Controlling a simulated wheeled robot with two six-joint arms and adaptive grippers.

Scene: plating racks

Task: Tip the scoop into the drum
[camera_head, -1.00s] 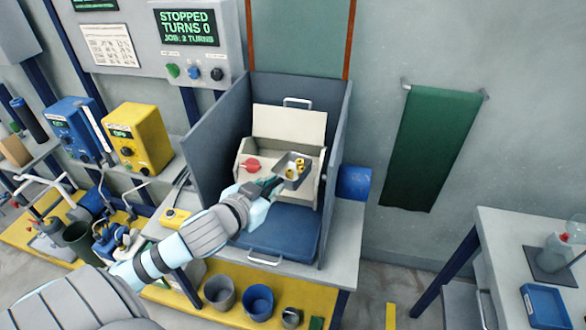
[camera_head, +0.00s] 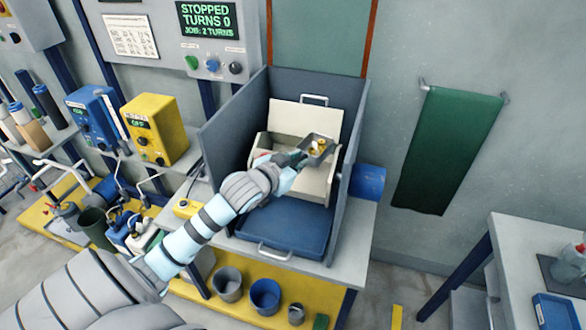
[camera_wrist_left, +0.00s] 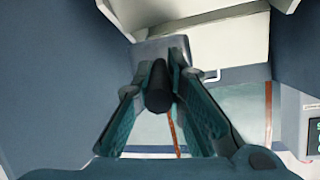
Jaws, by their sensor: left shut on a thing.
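The scoop (camera_head: 318,150) is a small grey pan with several brass-coloured pieces in it. My left gripper (camera_head: 297,160) is shut on its dark handle, which shows between the fingers in the left wrist view (camera_wrist_left: 158,92). The drum (camera_head: 313,184) is a cream box with its lid (camera_head: 300,118) raised at the back. In the head view the scoop overlaps the right side of the drum's opening, roughly level, with the pieces still in it. Its height above the rim is hard to tell. My gripper and wrist hide part of the drum's front. My right gripper is out of view.
The drum stands in a grey-blue housing with side walls (camera_head: 234,122) to its left and right. A blue front flap (camera_head: 285,228) with a handle lies in front. A control panel reading STOPPED (camera_head: 206,22) is above left. Buckets (camera_head: 265,296) stand below.

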